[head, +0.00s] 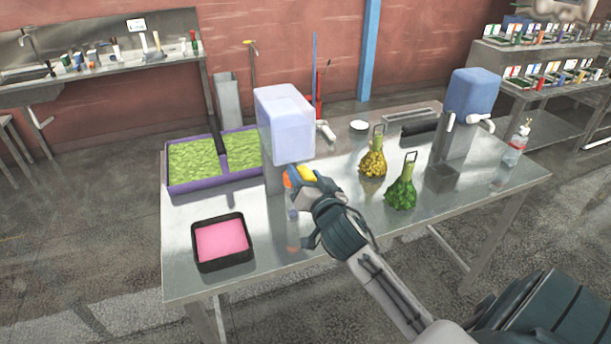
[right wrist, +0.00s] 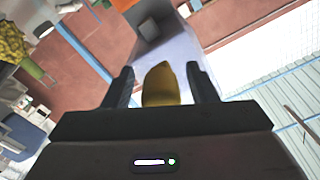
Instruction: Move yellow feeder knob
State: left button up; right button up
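The yellow feeder knob (head: 306,174) shows in the head view just under the pale lavender feeder box (head: 287,125). It is partly hidden by my right gripper (head: 297,182). In the right wrist view the knob (right wrist: 161,85) stands between the two dark fingers of my right gripper (right wrist: 161,88). A narrow gap shows on each side of the knob, so the fingers look open around it and not closed on it. My left gripper is not in view.
A black tray of pink powder (head: 222,243) and a purple-rimmed tray of green material (head: 174,187) are on the metal table (head: 330,240). A yellow bag (head: 373,160), a green bag (head: 402,190) and a blue-topped feeder (head: 473,92) stand to the right.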

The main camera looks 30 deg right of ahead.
jog(key=shift+s+f, duration=0.15)
jog(key=shift+s, duration=0.1)
jog(key=b+v, duration=0.2)
jog(key=v, duration=0.8)
jog(key=shift+s, duration=0.15)
